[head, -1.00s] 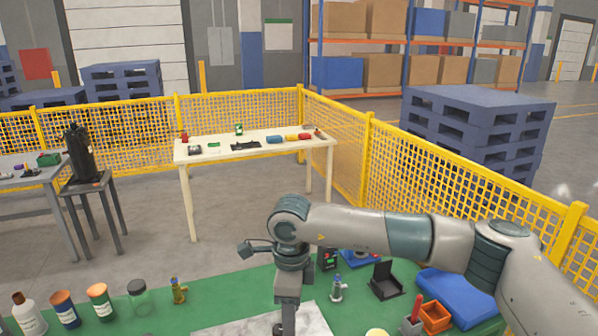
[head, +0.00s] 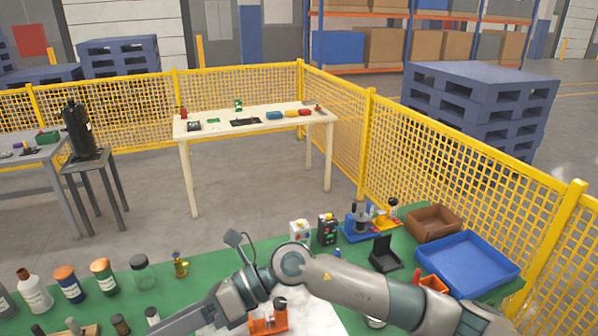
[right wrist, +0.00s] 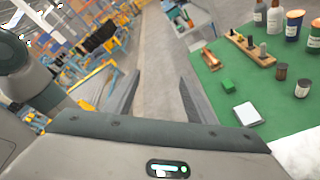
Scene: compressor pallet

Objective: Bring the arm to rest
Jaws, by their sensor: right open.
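My right arm (head: 350,282) comes in from the lower right of the head view and lies low across the front of the green bench. Its wrist (head: 245,290) points down and to the left, and the gripper's fingertips are not clear there. In the right wrist view my right gripper (right wrist: 158,98) has its two fingers apart with nothing between them. The floor shows beyond the fingers, and the green bench (right wrist: 232,72) is to their right. My left gripper is not in view.
Several bottles and jars stand on the bench's left, including an orange-capped jar (head: 68,284). A blue tray (head: 505,272), a brown bin (head: 432,224) and a black stand (head: 384,257) are at right. An orange fixture (head: 268,322) is below the arm. Yellow fencing (head: 465,165) stands behind.

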